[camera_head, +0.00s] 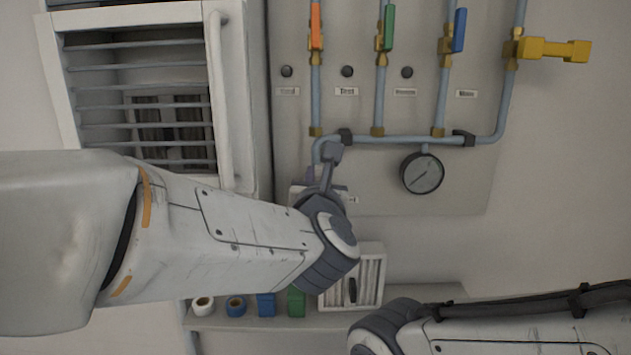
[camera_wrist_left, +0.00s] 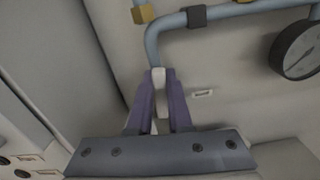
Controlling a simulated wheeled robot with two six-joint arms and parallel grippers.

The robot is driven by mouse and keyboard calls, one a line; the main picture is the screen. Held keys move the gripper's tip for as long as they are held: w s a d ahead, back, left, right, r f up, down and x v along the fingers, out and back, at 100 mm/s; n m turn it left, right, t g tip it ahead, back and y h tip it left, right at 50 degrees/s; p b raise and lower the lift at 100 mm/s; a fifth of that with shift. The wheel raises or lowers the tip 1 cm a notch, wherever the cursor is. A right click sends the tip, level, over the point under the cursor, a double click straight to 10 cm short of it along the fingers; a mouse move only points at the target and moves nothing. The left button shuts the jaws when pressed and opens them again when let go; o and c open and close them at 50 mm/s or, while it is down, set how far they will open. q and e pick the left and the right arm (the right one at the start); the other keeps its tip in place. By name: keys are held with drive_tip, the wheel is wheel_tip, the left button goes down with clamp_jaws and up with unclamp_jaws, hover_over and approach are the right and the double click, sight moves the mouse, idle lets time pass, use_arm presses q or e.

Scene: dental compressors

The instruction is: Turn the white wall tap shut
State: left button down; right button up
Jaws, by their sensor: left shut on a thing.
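The white wall tap (camera_wrist_left: 158,77) shows in the left wrist view as a small white piece below the bend of the blue pipe. My left gripper (camera_wrist_left: 160,88) has its two purple fingers on either side of this white piece and is shut on it. Most of the tap is hidden by the fingers. In the head view my left gripper (camera_head: 325,178) is at the lower left of the pipe panel, and my own arm hides the tap there. My right arm enters at the lower right, but its gripper is out of view.
The panel carries an orange handle (camera_head: 316,26), a green handle (camera_head: 389,28), a blue handle (camera_head: 460,30) and a yellow tap (camera_head: 555,49). A gauge (camera_head: 422,173) hangs right of my left gripper. A louvred cabinet (camera_head: 140,90) stands left. A shelf (camera_head: 225,323) with tape rolls is below.

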use_arm(q)
drive_tip(key=shift+d+f+m+b, duration=0.55)
drive_tip(key=shift+m+b, duration=0.45)
drive_tip(key=shift+m, duration=1.75)
drive_tip(key=shift+d+f+m+b, duration=0.55)
drive_tip(key=shift+m+b, duration=0.45)
drive_tip(key=shift+m, duration=1.8)
drive_tip(key=shift+d+f+m+b, duration=0.5)
drive_tip(key=shift+m+b, duration=0.5)
drive_tip(key=shift+m, duration=1.75)
drive_tip(key=shift+a+f, duration=0.1)
drive_tip(key=shift+f, duration=0.05)
drive_tip(key=c, duration=0.8)
unclamp_jaws()
drive_tip(key=shift+c, duration=0.2)
